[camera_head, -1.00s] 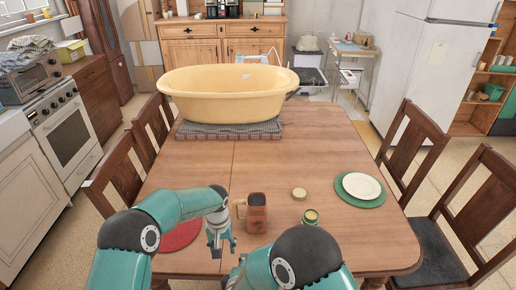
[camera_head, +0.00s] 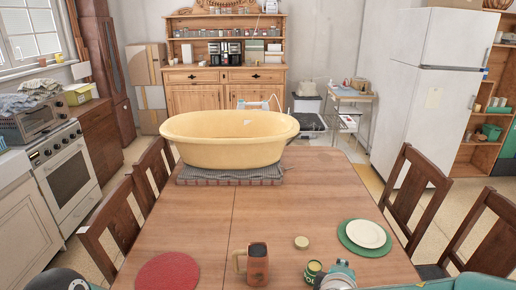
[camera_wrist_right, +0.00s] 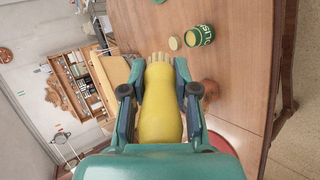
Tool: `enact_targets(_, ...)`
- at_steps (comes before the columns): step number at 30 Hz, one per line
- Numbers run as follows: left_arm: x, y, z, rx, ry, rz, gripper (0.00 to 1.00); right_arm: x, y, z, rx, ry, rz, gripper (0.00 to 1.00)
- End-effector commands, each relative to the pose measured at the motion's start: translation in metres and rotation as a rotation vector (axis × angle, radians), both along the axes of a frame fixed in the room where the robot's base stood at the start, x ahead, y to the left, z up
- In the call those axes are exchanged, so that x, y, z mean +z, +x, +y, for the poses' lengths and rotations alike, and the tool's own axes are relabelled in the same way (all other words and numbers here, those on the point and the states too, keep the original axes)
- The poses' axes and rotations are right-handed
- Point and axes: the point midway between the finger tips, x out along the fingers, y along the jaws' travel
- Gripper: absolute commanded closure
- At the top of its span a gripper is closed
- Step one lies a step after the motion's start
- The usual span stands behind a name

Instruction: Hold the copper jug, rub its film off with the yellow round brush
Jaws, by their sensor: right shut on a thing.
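The copper jug (camera_head: 258,268) stands upright near the front of the table, its handle on the left. In the right wrist view a copper-coloured piece, likely the jug (camera_wrist_right: 210,92), shows partly hidden behind a finger. My right gripper (camera_wrist_right: 159,90) is shut on the yellow round brush (camera_wrist_right: 163,110), whose pale bristles (camera_wrist_right: 160,58) point away from the wrist. In the head view part of my right arm shows at the bottom, right of the jug; the brush is not visible there. My left gripper is out of view. The film cannot be made out.
A green open tin (camera_head: 313,270) and a round lid (camera_head: 301,242) are right of the jug. A red round mat (camera_head: 168,274) lies to its left. A plate (camera_head: 361,234) rests on a green mat (camera_head: 347,245). A yellow tub (camera_head: 230,150) stands behind; the table between is clear.

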Motion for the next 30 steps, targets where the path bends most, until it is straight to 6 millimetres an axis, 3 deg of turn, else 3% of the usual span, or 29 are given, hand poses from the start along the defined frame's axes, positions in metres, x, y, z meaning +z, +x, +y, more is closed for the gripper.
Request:
enact_targets(1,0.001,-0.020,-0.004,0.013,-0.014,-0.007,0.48,0.003,-0.010,-0.008,-0.001,0.000,-0.001,1.00)
enact_targets(3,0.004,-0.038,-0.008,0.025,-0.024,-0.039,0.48,0.001,-0.021,-0.013,0.013,-0.001,0.002,1.00)
enact_targets(7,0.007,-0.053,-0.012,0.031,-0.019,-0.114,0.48,-0.013,-0.036,-0.011,0.054,-0.003,0.005,1.00)
enact_targets(15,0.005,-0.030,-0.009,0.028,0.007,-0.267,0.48,-0.020,-0.041,-0.007,0.103,0.000,0.000,1.00)
enact_targets(22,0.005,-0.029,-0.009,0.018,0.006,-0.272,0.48,-0.020,-0.040,-0.005,0.080,-0.001,-0.001,1.00)
enact_targets(26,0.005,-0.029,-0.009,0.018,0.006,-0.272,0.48,-0.019,-0.041,-0.009,-0.014,0.000,0.000,1.00)
enact_targets(30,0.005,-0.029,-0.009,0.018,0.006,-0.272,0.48,-0.021,-0.046,-0.025,-0.246,-0.002,-0.001,1.00)
